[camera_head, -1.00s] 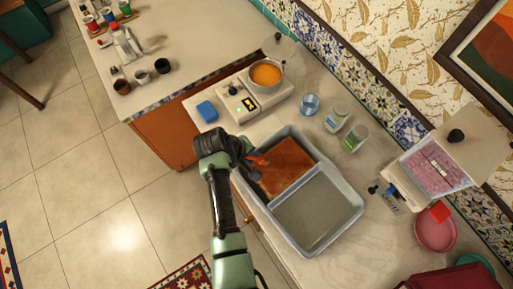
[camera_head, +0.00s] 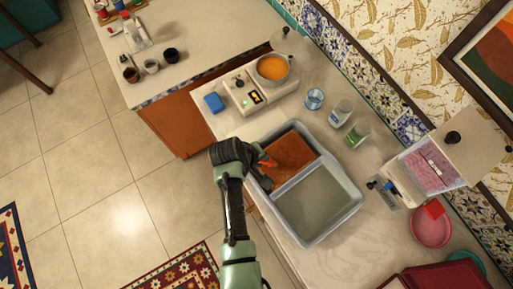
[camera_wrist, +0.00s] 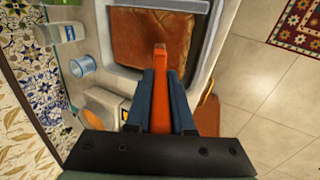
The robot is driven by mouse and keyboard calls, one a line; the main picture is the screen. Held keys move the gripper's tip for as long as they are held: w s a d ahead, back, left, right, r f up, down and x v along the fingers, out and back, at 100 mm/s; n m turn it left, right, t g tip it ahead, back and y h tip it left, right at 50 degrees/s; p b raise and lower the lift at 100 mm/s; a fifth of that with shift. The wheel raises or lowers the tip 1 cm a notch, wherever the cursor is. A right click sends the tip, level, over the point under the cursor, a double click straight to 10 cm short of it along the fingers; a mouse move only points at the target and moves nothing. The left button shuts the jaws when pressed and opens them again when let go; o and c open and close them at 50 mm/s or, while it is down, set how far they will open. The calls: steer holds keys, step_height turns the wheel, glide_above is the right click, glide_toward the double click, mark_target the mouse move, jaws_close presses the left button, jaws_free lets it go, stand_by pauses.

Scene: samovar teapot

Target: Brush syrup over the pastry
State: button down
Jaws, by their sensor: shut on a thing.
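The pastry (camera_head: 291,154) is a flat brown slab in one compartment of a grey two-part tray (camera_head: 352,200). It also shows in the wrist view (camera_wrist: 135,40), with darker and lighter patches. My gripper (camera_head: 260,164) is at the tray's near left edge, beside the pastry. In the wrist view my gripper (camera_wrist: 162,88) is shut on the orange handle of a brush (camera_wrist: 160,112), which points toward the pastry. The brush's far end is hard to make out, so I cannot tell whether it touches the pastry.
The tray's other compartment (camera_head: 318,205) is empty. Several glasses and jars (camera_head: 341,112) stand behind the tray.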

steer(key=s+d, duration=0.3)
steer(key=s, duration=0.2)
steer(key=shift+d, duration=0.3)
stand_by(1.5)
step_height(320, 180, up, 7)
stand_by(0.7)
